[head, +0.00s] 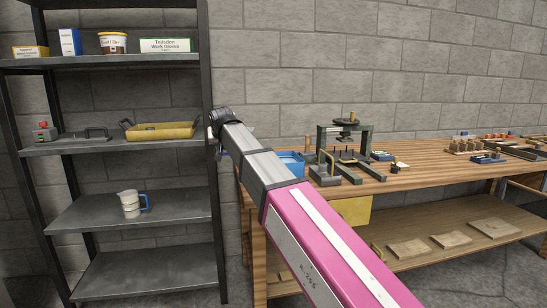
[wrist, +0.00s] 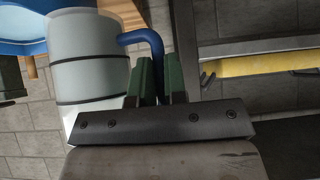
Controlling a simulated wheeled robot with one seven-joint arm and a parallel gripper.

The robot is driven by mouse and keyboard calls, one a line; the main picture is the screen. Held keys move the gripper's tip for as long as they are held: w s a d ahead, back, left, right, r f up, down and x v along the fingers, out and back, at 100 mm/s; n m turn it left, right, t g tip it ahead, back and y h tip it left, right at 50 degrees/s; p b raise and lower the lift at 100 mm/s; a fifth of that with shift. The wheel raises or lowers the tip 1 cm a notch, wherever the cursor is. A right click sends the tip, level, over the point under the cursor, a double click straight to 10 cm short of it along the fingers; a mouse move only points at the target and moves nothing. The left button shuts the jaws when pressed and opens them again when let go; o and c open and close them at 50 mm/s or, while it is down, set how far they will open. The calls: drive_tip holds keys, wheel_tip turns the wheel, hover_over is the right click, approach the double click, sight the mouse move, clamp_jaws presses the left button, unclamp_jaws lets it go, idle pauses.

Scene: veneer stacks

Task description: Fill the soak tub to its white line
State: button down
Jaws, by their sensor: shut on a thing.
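The blue soak tub (head: 290,163) stands at the left end of the wooden bench, partly hidden behind my arm. Part of it also shows at the top left of the wrist view (wrist: 18,28). I cannot see its white line or its level. My gripper (wrist: 160,78) has green fingers shut on the blue handle (wrist: 150,40) of a white jug (wrist: 88,58) with dark bands. The jug is beside the fingers, to the left, near the tub in that picture. Its inside is hidden. In the head view the arm hides the fingers and most of this jug.
Another white jug with a blue handle (head: 130,204) stands on the shelf rack (head: 75,213) at left. A yellow tray (head: 160,131) sits above it. A dark press (head: 345,150) stands on the bench (head: 410,172) close to the tub. The rack's upright is close to my arm's end.

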drive_tip(key=shift+w, duration=0.15)
drive_tip(key=shift+r, duration=0.1)
drive_tip(key=shift+w+d+r+m+g+y, duration=0.3)
drive_tip(key=shift+d+r+m+y, duration=0.05)
drive_tip(key=shift+d+r+y, duration=0.2)
drive_tip(key=shift+w+d+r+m+g+y, duration=0.3)
drive_tip(key=shift+d+r+y, duration=0.2)
drive_tip(key=shift+r+y, duration=0.1)
drive_tip(key=shift+w+d+r+m+g+y, duration=0.3)
drive_tip(key=shift+d+r+m+y, duration=0.05)
drive_tip(key=shift+d+r+y, duration=0.2)
drive_tip(key=shift+w+d+r+y+p, duration=0.15)
drive_tip(key=shift+d+r+y+p, duration=0.15)
drive_tip(key=shift+d, duration=0.05)
drive_tip(key=shift+w+d+r+m+g+y, duration=0.3)
drive_tip(key=shift+w+d+m+g+y, duration=0.15)
drive_tip(key=shift+d, duration=0.25)
drive_tip(key=shift+w+d+r+m+y, duration=0.25)
drive_tip(key=shift+d+y, duration=0.25)
drive_tip(key=shift+y, duration=0.05)
